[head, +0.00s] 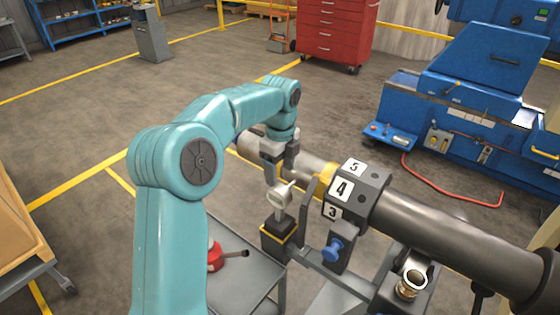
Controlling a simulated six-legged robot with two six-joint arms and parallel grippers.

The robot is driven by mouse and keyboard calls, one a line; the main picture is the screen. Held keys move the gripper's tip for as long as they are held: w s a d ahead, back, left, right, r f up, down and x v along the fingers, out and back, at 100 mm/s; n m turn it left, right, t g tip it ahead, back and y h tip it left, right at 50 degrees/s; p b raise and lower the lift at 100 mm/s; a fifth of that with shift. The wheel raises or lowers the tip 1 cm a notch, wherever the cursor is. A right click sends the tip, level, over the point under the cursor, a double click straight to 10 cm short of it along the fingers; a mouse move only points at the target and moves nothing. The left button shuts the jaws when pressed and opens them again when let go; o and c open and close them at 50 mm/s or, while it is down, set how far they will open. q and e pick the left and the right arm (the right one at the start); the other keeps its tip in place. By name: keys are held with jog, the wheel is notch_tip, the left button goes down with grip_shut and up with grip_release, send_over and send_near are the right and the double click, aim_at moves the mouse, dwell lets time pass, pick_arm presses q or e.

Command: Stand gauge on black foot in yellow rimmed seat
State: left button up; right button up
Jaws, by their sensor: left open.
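The gauge (279,196), a small pale instrument with a display face, is upright at the centre of the head view. Its lower end meets a dark block with a yellow rim, the seat (277,246), at the edge of the grey cart. The black foot is hard to tell apart from the dark seat, so I cannot tell how deep it sits. My left gripper (280,170) is open, pointing down right above the gauge, with its fingers close to the gauge's top. My right gripper is not in view.
The grey cart (254,268) holds a red object with a dark handle (226,256). A long steel rotor shaft (440,225) with a numbered collar (352,192) runs close on the right. A blue knob (333,249) and a metal ring fitting (411,281) are near it.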

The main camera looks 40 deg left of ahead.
pick_arm(q)
notch_tip(320, 180, up, 2)
jog(key=shift+w+a+r, duration=0.1)
jog(key=shift+w+r, duration=0.05)
jog(key=shift+r, duration=0.4)
jog(key=shift+f, duration=0.1)
jog(key=shift+s, duration=0.25)
